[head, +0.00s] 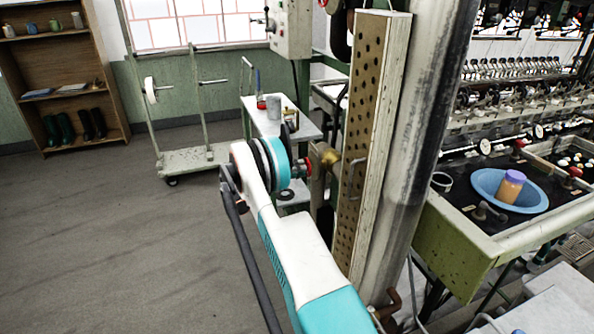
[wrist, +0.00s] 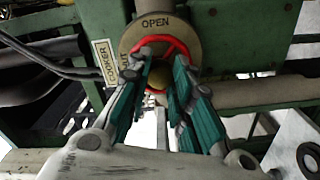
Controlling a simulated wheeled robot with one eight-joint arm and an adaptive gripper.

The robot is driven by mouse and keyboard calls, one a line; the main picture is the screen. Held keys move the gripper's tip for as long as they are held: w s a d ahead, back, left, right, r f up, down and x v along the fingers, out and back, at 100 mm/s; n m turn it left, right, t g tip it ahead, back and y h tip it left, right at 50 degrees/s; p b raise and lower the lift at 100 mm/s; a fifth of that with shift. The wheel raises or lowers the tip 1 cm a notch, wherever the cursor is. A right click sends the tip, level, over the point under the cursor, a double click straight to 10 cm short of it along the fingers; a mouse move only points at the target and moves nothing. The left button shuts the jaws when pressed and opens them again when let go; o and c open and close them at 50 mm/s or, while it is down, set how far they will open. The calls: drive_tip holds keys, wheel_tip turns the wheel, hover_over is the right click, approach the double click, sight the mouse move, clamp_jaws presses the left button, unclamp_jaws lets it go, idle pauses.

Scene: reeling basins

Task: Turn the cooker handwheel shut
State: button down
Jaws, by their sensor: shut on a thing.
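The cooker handwheel is a red ring (wrist: 162,47) in the wrist view, in front of a round tan plate (wrist: 154,22) marked OPEN, with part of another word at its left. A tag reading COOKER (wrist: 105,62) is beside the plate. My gripper (wrist: 160,72) has its teal-padded fingers on either side of the wheel's lower part and is shut on it. The fingers hide parts of the rim. In the head view the red handwheel (head: 308,168) shows small at the end of my arm, beside a brass fitting (head: 328,157); my fingers are mostly hidden there.
A perforated panel (head: 372,140) and a thick grey column stand just right of the wheel. A basin bench (head: 470,235) with a blue bowl (head: 488,186) is at the right. A small white table (head: 262,120) and a trolley (head: 190,165) are behind. The floor at left is clear.

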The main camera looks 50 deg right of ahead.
drive_tip(key=m, duration=0.6)
drive_tip(key=shift+f+m, duration=0.1)
drive_tip(key=shift+m, duration=0.3)
drive_tip(key=c, duration=1.5)
unclamp_jaws()
drive_tip(key=shift+a, duration=0.1)
